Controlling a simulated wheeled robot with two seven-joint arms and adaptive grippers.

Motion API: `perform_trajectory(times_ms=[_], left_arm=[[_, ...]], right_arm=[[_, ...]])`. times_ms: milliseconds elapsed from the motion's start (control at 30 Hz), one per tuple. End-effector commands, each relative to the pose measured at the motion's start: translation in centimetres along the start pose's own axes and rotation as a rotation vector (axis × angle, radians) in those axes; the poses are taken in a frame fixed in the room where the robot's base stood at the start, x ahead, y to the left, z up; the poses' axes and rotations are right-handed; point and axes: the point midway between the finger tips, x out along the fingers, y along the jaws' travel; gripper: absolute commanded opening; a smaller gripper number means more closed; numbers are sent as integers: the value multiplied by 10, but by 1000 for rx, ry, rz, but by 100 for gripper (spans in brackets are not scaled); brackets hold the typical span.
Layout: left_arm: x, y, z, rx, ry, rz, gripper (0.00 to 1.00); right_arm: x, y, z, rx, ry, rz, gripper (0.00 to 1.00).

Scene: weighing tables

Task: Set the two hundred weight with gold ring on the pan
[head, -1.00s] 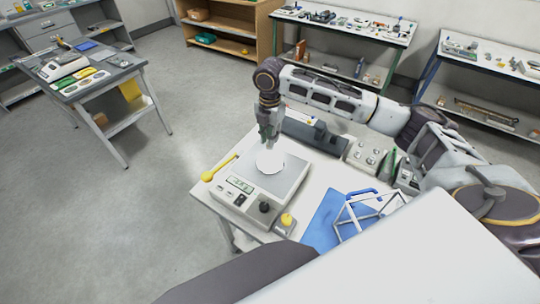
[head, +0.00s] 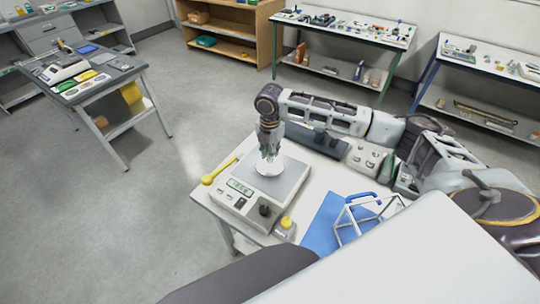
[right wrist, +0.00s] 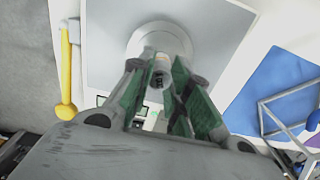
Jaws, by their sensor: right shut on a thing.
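My right gripper (head: 269,153) points down over the round white pan (head: 282,168) of the scale (head: 227,200). In the right wrist view, my gripper (right wrist: 160,88) is shut on a small grey cylindrical weight (right wrist: 160,67) between its green-lined fingers. The pan (right wrist: 137,43) lies right below the weight there. I cannot tell whether the weight touches the pan. Its gold ring and marking are not clear. My left gripper is out of view.
A blue mat (head: 322,222) with a white wire frame (head: 362,214) is to the right. A dark tray (head: 318,139) is behind.

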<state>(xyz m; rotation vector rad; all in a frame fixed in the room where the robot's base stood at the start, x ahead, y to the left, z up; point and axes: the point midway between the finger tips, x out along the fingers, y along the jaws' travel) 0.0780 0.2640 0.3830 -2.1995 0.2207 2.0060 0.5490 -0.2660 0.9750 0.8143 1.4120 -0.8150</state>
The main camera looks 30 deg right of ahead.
Motion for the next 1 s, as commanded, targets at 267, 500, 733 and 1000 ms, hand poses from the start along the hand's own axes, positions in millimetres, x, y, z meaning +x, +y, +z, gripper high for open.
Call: perform_trajectory(times_ms=[267, 500, 733, 1000], left_arm=[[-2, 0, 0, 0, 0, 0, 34], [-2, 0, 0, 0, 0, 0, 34], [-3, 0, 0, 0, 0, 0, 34], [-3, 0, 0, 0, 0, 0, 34]], right_arm=[[20, 0, 0, -1, 1, 1, 0], [20, 0, 0, -1, 0, 1, 0], [22, 0, 0, 0, 0, 0, 28], [22, 0, 0, 0, 0, 0, 40]])
